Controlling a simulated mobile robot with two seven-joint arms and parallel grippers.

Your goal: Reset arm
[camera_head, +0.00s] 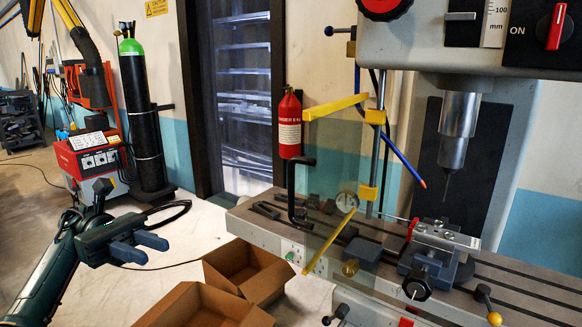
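My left arm (45,280) comes in from the lower left. Its gripper (146,248) is held in free air, left of the machine table and near the cardboard boxes. The two blue-grey fingers point to the right with a gap between them, and nothing is seen between them. My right gripper is not in view.
A drill press with a slotted metal table (520,287) fills the right side, with a vise (440,243) and a clear guard (335,190). Two open cardboard boxes (262,286) sit at the lower middle. A red welder (92,158) and gas cylinder (140,120) stand behind. Floor at left is clear.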

